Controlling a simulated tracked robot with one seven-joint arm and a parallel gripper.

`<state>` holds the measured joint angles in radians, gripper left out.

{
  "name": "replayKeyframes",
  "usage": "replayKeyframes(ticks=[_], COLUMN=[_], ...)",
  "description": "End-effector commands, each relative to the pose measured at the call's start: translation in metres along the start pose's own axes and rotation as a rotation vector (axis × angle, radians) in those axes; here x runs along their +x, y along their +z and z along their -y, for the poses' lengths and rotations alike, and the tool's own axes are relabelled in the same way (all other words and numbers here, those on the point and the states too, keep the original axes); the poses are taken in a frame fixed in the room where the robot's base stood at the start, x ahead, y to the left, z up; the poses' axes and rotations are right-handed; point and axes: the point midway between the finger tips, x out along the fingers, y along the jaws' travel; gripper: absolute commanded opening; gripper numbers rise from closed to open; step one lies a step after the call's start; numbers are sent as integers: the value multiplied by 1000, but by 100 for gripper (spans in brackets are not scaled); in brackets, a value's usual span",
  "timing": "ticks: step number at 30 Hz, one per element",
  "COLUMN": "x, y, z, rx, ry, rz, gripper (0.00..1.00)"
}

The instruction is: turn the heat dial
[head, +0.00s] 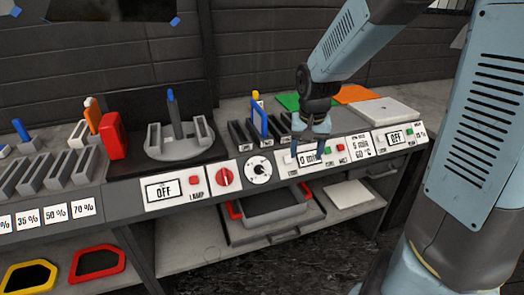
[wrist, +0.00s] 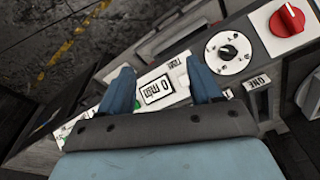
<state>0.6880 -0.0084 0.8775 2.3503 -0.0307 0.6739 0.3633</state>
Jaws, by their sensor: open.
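Two dials sit side by side on the bench front: a red knob on a white square plate (head: 224,177) and a round white dial with marks and a dark centre knob (head: 259,170). No readable label shows which is the heat dial. In the wrist view the white dial (wrist: 230,50) is just right of my fingers and the red knob (wrist: 288,20) is farther to the upper right. My gripper (head: 312,142) is open and empty, in front of the panel reading "0 min" (head: 309,158). In the wrist view its fingers (wrist: 161,84) straddle that display.
An "OFF" display (head: 163,190) with a red button is left of the dials. Another "OFF" display (head: 395,137) is at the right, past a "5 min 60 °C" card (head: 360,147). A slotted rack with a blue tool (head: 260,119) stands behind the dials. A drawer (head: 275,211) is below.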

Motion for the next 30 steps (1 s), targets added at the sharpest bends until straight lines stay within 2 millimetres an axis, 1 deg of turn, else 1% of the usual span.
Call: replayKeyframes(ticks=[1, 3, 6, 9, 12, 15, 18, 23, 26, 30], x=[9, 18, 28, 31, 30, 24, 16, 8, 8, 15], y=[-4, -11, -19, -29, -38, -47, -54, -60, -61, -61], z=[4, 11, 22, 32, 42, 49, 53, 57, 58, 62], rx=[14, 32, 63, 97, 131, 163, 187, 208, 211, 210], ry=[-30, -75, -146, -226, -307, -381, -438, -487, -495, -495], rz=[20, 38, 59, 73, 81, 81, 77, 73, 73, 72], gripper=[64, 64, 64, 64, 64, 64, 64, 64, 64, 64])
